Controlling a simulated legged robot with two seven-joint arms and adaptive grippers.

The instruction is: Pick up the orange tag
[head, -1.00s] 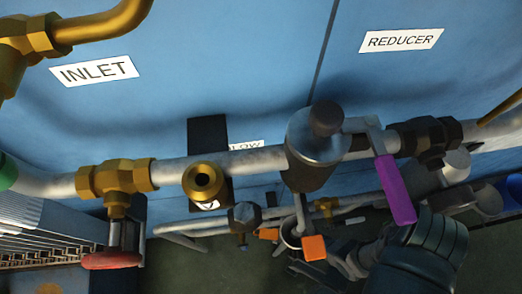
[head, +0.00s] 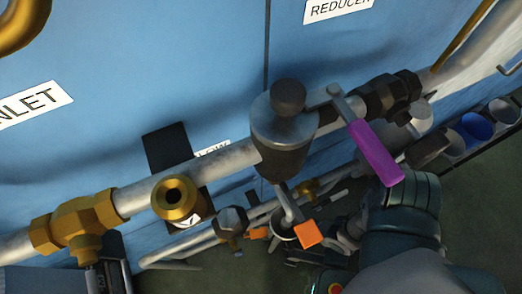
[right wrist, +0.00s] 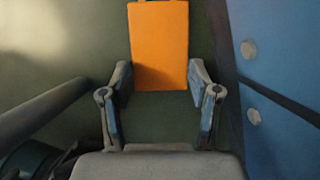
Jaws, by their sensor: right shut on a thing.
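The orange tag (head: 308,233) hangs below the grey valve body in the head view. It also shows as a flat orange plate in the right wrist view (right wrist: 158,45), upright between the fingertips. My right gripper (head: 330,240) reaches it from the lower right. In the right wrist view my right gripper (right wrist: 159,84) has one fingertip at each side edge of the tag's lower part, closed on it. The fingers are partly hidden and small in the head view. My left gripper is not in view.
A silver pipe (head: 142,194) with brass fittings crosses the blue wall panel (head: 190,70). A purple lever (head: 374,153) lies just above my right wrist. A second orange piece (head: 258,233) is left of the tag. Several bins (head: 475,130) stand at the right.

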